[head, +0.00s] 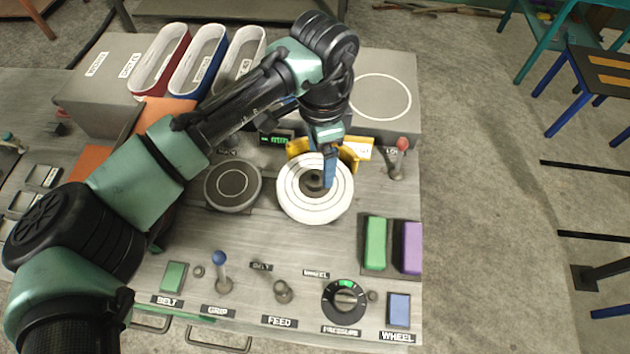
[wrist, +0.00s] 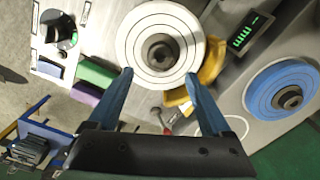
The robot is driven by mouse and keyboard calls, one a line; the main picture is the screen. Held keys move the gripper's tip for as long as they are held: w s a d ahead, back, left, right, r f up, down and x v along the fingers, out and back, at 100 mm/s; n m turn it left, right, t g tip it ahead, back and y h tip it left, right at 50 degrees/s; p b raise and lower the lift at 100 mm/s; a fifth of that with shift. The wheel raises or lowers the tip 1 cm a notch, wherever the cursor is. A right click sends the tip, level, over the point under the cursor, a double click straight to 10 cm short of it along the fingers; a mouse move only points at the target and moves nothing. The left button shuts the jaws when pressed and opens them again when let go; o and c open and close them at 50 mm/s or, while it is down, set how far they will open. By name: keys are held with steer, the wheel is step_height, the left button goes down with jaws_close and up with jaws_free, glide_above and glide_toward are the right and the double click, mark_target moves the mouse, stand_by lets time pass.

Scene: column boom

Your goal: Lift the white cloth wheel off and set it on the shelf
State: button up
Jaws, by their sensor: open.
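The white cloth wheel (head: 290,203) sits flat around a dark central hub on the bench panel, with ring-shaped stitching on its face. It also shows in the wrist view (wrist: 137,43), near the top middle. My gripper (head: 327,182) is over the wheel, pointing down, and hides part of it. In the wrist view my gripper (wrist: 158,76) has its two blue fingers apart with nothing between them, near the wheel's lower edge. The height gap to the wheel is unclear. A raised grey shelf (head: 408,128) behind carries an empty white circle outline.
A yellow guard (head: 298,147) curves behind the wheel. A red-knobbed lever (head: 401,146) stands to its right, a grey disc (head: 232,186) to its left. Green (head: 375,243) and purple (head: 411,247) blocks lie in front. A blue wheel (wrist: 262,85) sits on the shelf.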

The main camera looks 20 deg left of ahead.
mark_target(317, 177)
steer(key=f, duration=0.1)
steer(key=f+p, duration=0.1)
steer(key=f, duration=0.1)
steer(key=f+p, duration=0.1)
steer(key=f, duration=0.1)
steer(key=shift+s+a, duration=0.25)
jaws_close()
steer(key=shift+r, duration=0.1)
stand_by(1.0)
